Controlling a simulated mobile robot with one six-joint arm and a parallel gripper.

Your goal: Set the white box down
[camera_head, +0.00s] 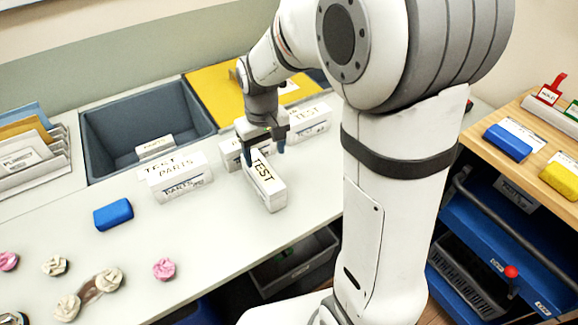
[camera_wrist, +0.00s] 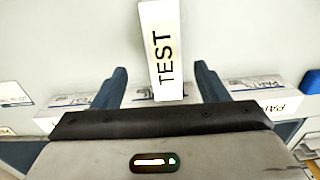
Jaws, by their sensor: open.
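The white box (camera_head: 265,187) with a black TEST label appears to rest on the pale worktop (camera_head: 215,235), below and in front of my gripper (camera_head: 265,146). In the wrist view the white box (camera_wrist: 160,45) reaches in between the two blue fingertips of my gripper (camera_wrist: 158,76), with a gap on each side. The fingers are open and hold nothing. Whether the box's underside touches the worktop fully cannot be seen.
Other white labelled boxes stand close by: one to the left (camera_head: 180,183), one behind my gripper (camera_head: 230,156), one to its right (camera_head: 311,122). A grey bin (camera_head: 97,122) lies back left. A blue block (camera_head: 113,214) and several crumpled pieces lie front left.

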